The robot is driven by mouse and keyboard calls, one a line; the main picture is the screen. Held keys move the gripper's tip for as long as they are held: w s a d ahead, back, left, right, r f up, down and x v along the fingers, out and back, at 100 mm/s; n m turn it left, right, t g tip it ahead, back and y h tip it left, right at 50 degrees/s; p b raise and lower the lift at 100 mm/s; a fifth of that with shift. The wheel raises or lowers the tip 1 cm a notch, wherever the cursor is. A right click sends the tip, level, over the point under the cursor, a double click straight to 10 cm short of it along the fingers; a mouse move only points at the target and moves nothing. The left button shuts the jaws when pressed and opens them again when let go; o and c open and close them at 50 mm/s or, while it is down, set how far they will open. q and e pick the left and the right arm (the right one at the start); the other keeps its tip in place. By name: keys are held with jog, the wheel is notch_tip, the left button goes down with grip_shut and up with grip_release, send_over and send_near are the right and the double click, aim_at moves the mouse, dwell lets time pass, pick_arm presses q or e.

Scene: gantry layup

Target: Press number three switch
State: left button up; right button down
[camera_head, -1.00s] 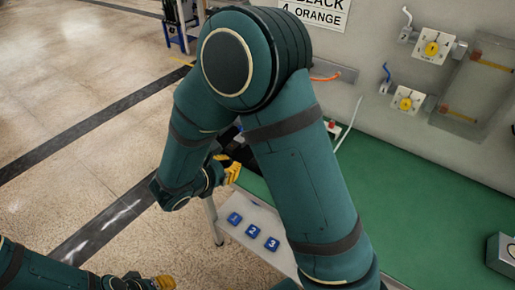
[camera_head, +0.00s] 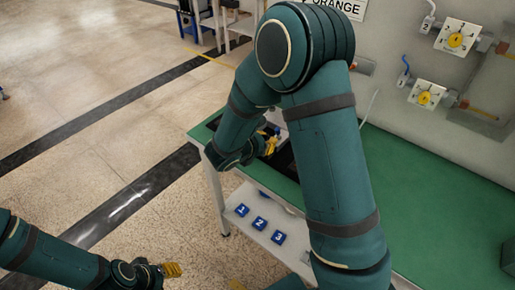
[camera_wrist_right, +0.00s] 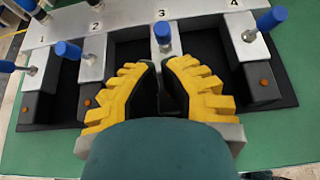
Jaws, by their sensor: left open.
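The number three switch (camera_wrist_right: 162,33) has a blue-capped lever on a metal-topped block, below a printed 3. In the right wrist view it stands just beyond my right gripper (camera_wrist_right: 160,66), in line with the gap between the yellow fingers. I see no clear contact. The fingers are a little apart with nothing visibly held. In the head view my right gripper (camera_head: 268,145) is over the left end of the green bench, and my arm hides much of the switch panel. My left gripper (camera_head: 172,270) is open and empty at lower left, away from the bench.
Similar levers numbered 1 (camera_wrist_right: 8,66), 2 (camera_wrist_right: 68,49) and 4 (camera_wrist_right: 270,18) flank switch three closely. Blue numbered blocks (camera_head: 259,223) lie on the lower shelf. Wall switches (camera_head: 456,39) are at upper right. The green bench top (camera_head: 450,210) is largely clear at right.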

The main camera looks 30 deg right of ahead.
jog(key=shift+w+d+r, duration=0.2)
jog(key=shift+w+d, duration=0.05)
jog(key=shift+d, duration=0.3)
pick_arm(q)
jog(key=shift+s+r+p, duration=0.1)
jog(key=shift+r+p, duration=0.5)
pick_arm(e)
jog(key=shift+r+y, duration=0.2)
jog(key=shift+y, duration=0.1)
pick_arm(q)
jog(key=shift+r, duration=0.25)
pick_arm(e)
jog(key=shift+d, duration=0.1)
